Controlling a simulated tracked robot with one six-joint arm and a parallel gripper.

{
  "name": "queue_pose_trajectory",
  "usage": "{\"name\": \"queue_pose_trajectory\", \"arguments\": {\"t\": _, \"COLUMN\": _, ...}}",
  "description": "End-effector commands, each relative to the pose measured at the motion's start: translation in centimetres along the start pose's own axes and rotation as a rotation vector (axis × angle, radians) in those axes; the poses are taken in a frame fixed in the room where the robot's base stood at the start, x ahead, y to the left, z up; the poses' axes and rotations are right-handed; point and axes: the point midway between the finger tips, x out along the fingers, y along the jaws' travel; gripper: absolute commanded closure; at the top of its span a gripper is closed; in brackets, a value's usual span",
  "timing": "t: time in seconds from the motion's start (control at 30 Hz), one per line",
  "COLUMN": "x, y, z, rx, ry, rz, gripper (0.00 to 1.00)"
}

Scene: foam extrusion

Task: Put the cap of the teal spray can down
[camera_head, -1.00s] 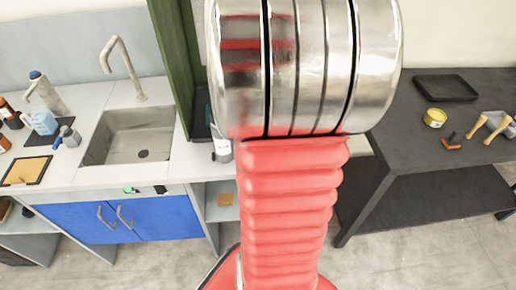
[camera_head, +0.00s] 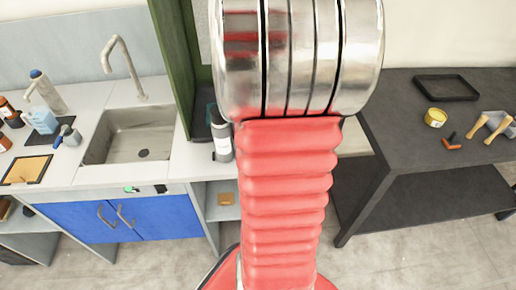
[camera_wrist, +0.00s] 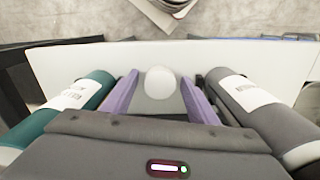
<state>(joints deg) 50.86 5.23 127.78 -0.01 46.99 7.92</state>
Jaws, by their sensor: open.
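In the wrist view, a teal spray can (camera_wrist: 62,103) with a white label is at the left and a grey can (camera_wrist: 262,110) with a white label is at the right. A round white cap (camera_wrist: 158,80) sits on a pale surface between them. My gripper (camera_wrist: 159,92) has purple fingers spread on either side of the cap, with gaps visible between. In the head view the gripper is hidden behind my arm.
A green upright panel (camera_head: 168,60) stands left of the cans, beside the sink (camera_head: 130,135). A dark table (camera_head: 420,135) at the right holds a black tray (camera_head: 446,88), a yellow tin (camera_head: 435,117) and tools. The floor in front is clear.

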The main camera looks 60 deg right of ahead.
Motion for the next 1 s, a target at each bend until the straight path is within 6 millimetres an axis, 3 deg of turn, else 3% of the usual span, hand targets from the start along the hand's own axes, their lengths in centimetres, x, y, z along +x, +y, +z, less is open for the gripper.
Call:
{"name": "queue_pose_trajectory", "arguments": {"t": 0.37, "x": -1.2, "y": 0.0, "z": -0.1, "rx": 0.0, "ry": 0.003, "rz": 0.0, "gripper": 0.46}}
{"name": "queue_pose_trajectory", "arguments": {"t": 1.0, "x": -11.2, "y": 0.0, "z": -0.1, "rx": 0.0, "ry": 0.003, "rz": 0.0, "gripper": 0.46}}
